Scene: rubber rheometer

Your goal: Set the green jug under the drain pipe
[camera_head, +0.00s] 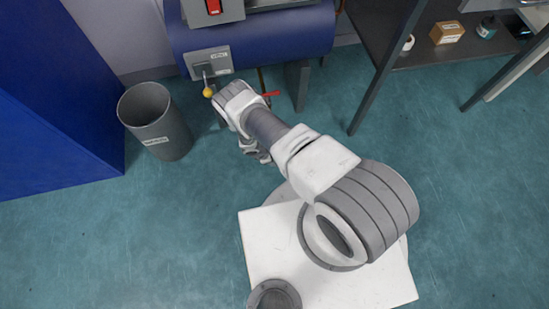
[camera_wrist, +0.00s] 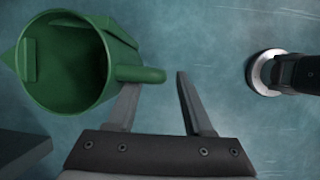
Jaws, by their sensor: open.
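The green jug (camera_wrist: 70,60) shows in the wrist view at the left, seen from above with its open mouth facing the camera. Its handle (camera_wrist: 140,74) points right, towards my gripper (camera_wrist: 158,82). My gripper is open, with its two fingers apart. The handle's end overlaps the left finger's tip in the picture and reaches towards the gap; I cannot tell whether they touch. In the head view my arm hides the jug. A thin pipe with a red lever (camera_head: 270,94), likely the drain pipe, comes down beneath the blue tank (camera_head: 270,45).
A grey bin (camera_head: 160,125) stands left of my arm, beside a blue cabinet (camera_head: 50,110). A grey leg (camera_head: 299,88) supports the tank. A dark table (camera_head: 425,50) stands at the upper right. A black part with a silver round end (camera_wrist: 265,72) lies right of my gripper.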

